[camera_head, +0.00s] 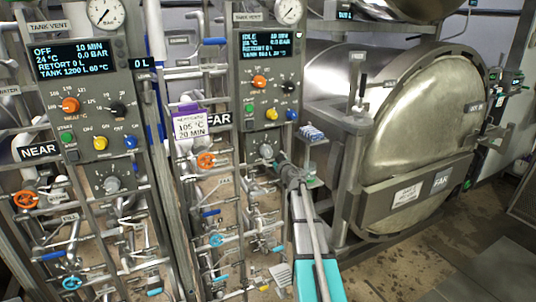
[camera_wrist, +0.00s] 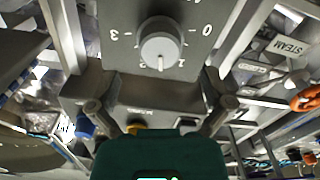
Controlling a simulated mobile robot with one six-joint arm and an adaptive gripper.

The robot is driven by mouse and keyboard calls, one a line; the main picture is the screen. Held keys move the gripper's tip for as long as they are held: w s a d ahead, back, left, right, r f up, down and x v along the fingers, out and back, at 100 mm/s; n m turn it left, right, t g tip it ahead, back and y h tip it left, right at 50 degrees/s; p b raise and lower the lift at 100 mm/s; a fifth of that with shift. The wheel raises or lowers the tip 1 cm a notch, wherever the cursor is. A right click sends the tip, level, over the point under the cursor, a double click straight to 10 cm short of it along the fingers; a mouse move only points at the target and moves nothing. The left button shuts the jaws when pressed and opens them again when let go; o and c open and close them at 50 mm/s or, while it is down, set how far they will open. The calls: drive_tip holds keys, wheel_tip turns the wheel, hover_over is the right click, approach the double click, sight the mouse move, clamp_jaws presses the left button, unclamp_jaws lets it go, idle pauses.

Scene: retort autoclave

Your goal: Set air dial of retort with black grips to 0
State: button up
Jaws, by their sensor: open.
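The air dial of the FAR panel is a round grey knob (camera_head: 266,150) at the panel's bottom. In the wrist view the knob (camera_wrist: 161,45) shows upside down, with 0 at right and 3 at left. Its white pointer line points down in the picture, seemingly between the two lower marks, away from 0. My gripper (camera_wrist: 155,108) is open, its fingers apart on either side below the knob, not around it. In the head view my gripper (camera_head: 283,160) is just right of and below the knob. The FAR retort (camera_head: 425,135) has a black-topped upright handle (camera_head: 361,88) beside it.
The NEAR panel (camera_head: 90,110) at left has a similar grey knob (camera_head: 111,184). Pipes and an orange handwheel (camera_head: 206,160) crowd the space left of my gripper; the handwheel also shows in the wrist view (camera_wrist: 305,98). Open floor (camera_head: 400,270) lies at the lower right.

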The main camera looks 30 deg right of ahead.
sight(269, 153)
drive_tip(key=shift+w, duration=2.35)
drive_tip(key=c, duration=1.1)
drive_tip(key=shift+c, duration=0.2)
